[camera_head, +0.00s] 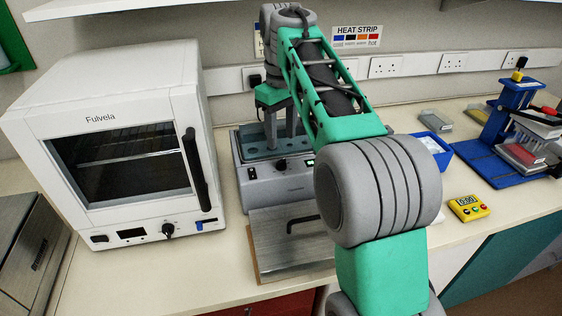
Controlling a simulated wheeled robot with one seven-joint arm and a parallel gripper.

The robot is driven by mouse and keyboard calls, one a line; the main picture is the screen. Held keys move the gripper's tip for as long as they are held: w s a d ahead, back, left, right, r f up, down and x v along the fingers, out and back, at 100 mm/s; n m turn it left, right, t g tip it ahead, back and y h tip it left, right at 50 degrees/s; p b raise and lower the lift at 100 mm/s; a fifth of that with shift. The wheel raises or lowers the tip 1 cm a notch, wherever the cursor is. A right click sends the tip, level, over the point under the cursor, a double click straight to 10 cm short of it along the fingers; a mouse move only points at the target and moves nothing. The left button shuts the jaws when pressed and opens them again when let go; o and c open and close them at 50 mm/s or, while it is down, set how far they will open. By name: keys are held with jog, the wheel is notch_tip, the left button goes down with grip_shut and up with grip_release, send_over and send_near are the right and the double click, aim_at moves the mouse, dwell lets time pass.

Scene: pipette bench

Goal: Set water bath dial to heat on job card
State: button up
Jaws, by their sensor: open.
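The water bath (252,178) is a grey box behind the middle of the bench, partly hidden by my arm. Its dark dial (282,164) is on the front panel, beside a small lit green display (310,163). The dial's setting is too small to read. My gripper (281,138) is open and points down over the bath's top, behind and above the dial, apart from it. A heat strip card (357,39) on the wall shows blue to red blocks from cold to hot. Another card (259,46) beside it is mostly hidden by my arm, its text unreadable.
A white oven (110,70) stands close on the left. A metal lid with a black handle (275,228) lies in front of the bath. A blue tray (443,158), a yellow timer (468,208) and a blue rack (485,165) are on the right.

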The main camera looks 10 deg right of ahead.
aim_at(282, 160)
notch_tip(282, 160, down, 7)
jog(key=shift+f, duration=0.1)
jog(key=shift+c, duration=0.6)
grip_shut()
